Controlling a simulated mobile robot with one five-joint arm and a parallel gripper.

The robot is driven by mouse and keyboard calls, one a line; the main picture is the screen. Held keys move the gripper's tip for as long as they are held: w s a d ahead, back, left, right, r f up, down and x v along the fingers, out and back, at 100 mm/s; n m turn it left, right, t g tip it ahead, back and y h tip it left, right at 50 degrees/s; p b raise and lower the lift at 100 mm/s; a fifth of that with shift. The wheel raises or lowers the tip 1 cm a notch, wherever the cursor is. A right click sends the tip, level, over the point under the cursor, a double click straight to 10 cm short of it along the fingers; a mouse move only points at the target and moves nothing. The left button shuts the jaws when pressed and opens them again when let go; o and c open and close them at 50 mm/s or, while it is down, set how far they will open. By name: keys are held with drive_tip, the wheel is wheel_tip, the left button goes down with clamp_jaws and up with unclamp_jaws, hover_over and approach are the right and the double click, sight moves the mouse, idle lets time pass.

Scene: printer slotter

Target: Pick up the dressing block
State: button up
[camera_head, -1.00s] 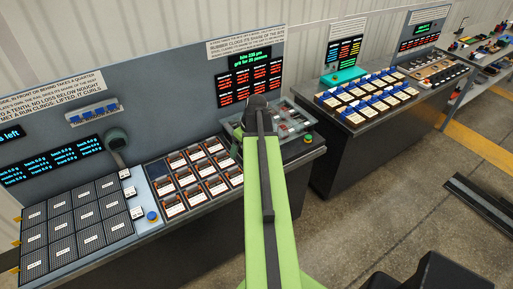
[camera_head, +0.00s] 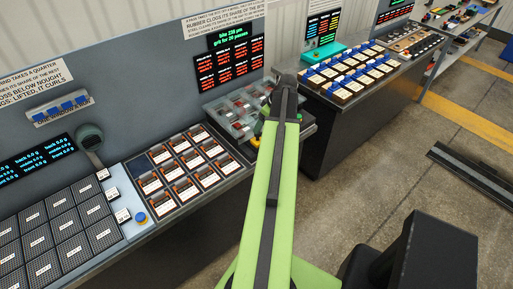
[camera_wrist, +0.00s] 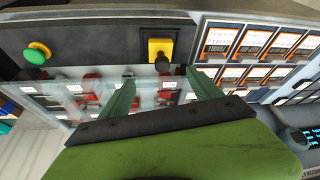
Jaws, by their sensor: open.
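No object in view is clearly marked as the dressing block, so I cannot tell which one it is. A yellow square piece with a dark knob (camera_wrist: 160,46) sits on the dark bench edge in the wrist view, just beyond my gripper. My gripper (camera_wrist: 162,92) shows there as two green fingers, spread apart with nothing between them. Under and beyond the fingers is a clear-topped tray (camera_wrist: 75,88) with red and grey pieces. In the head view the tray (camera_head: 228,112) is partly hidden by my green arm.
A green button (camera_wrist: 38,52) stands on the bench edge. A grid of orange-framed cards (camera_head: 180,172) and dark ribbed blocks (camera_head: 67,228) lie to the left. Another bench with blue-topped cards (camera_head: 345,75) stands behind right.

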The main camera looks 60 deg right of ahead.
sight(256, 136)
drive_tip(key=b+x, duration=0.3)
drive_tip(key=x, duration=0.2)
drive_tip(key=shift+w+a+f+b, duration=0.1)
drive_tip(key=shift+f+b, duration=0.25)
drive_tip(key=shift+f, duration=0.05)
drive_tip(key=b+x, duration=0.5)
drive_tip(key=shift+f, duration=0.2)
drive_tip(key=shift+r, duration=0.2)
clamp_jaws()
